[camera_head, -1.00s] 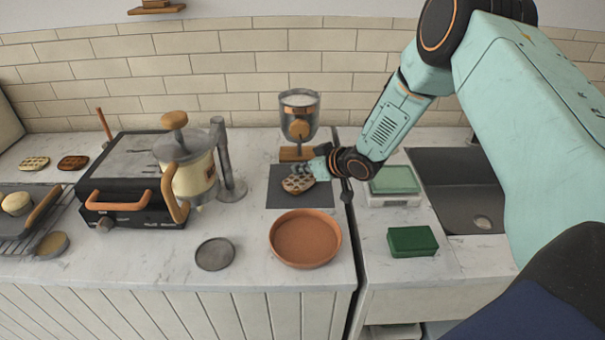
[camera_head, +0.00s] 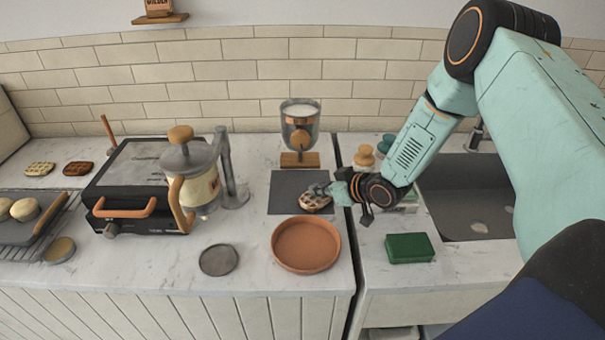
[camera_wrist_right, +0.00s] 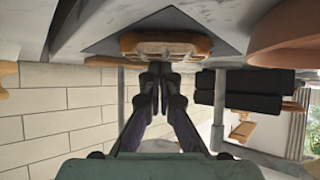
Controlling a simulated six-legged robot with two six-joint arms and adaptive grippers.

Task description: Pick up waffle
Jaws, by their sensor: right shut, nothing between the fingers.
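A brown gridded waffle (camera_head: 314,202) lies on the dark grey mat (camera_head: 284,185), near its right front part. It shows edge-on at the top of the right wrist view (camera_wrist_right: 165,46), which appears upside down. My right gripper (camera_head: 328,188) is at the waffle's back right edge. In the wrist view its fingers (camera_wrist_right: 160,76) are together with nothing between them, close to the waffle's edge; whether they touch it I cannot tell. A pale waffle (camera_head: 40,169) and a darker waffle (camera_head: 77,168) lie at the far left of the counter. My left gripper is not in view.
A terracotta dish (camera_head: 306,244) stands in front of the mat, and a glass dispenser (camera_head: 300,130) behind it. A waffle iron (camera_head: 140,185) and a batter jug (camera_head: 195,180) stand left. A green block (camera_head: 409,248) and a sink (camera_head: 470,195) are right.

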